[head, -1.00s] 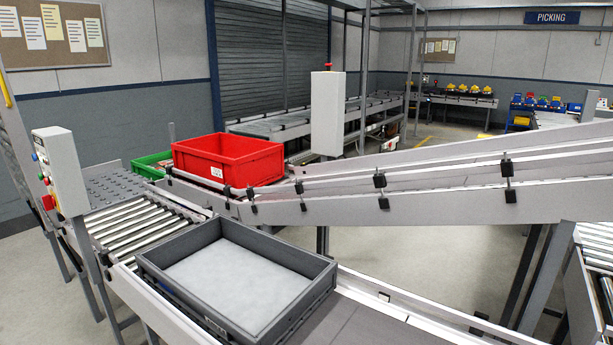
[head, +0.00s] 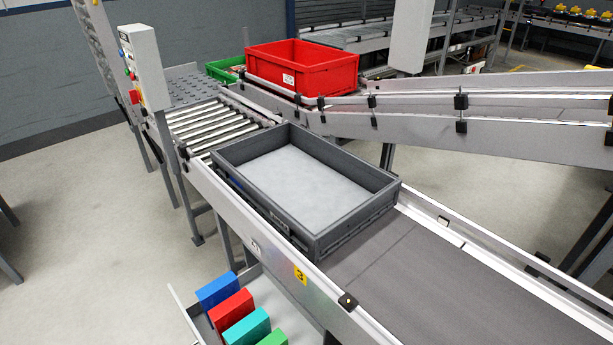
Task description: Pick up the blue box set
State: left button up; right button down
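A blue box (head: 218,290) stands upright at the far end of a row of coloured boxes at the bottom of the head view. It is the only blue one I see in that row. A red box (head: 232,312) stands right beside it, then a teal-green box (head: 247,330) and a green box (head: 273,339) cut by the lower edge. They are in a low grey tray or shelf (head: 181,298) below the conveyor side. Neither of my grippers is in view.
A grey tote (head: 357,219) with a pale, seemingly empty floor sits on the conveyor belt (head: 430,275). A red crate (head: 318,77) and a green crate (head: 222,68) stand behind. A control box (head: 143,66) on a post rises at left. Floor at left is mostly clear.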

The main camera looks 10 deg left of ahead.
aim_at(217, 290)
jog(key=u, duration=1.15)
jog(key=j, duration=0.25)
jog(key=i, duration=0.05)
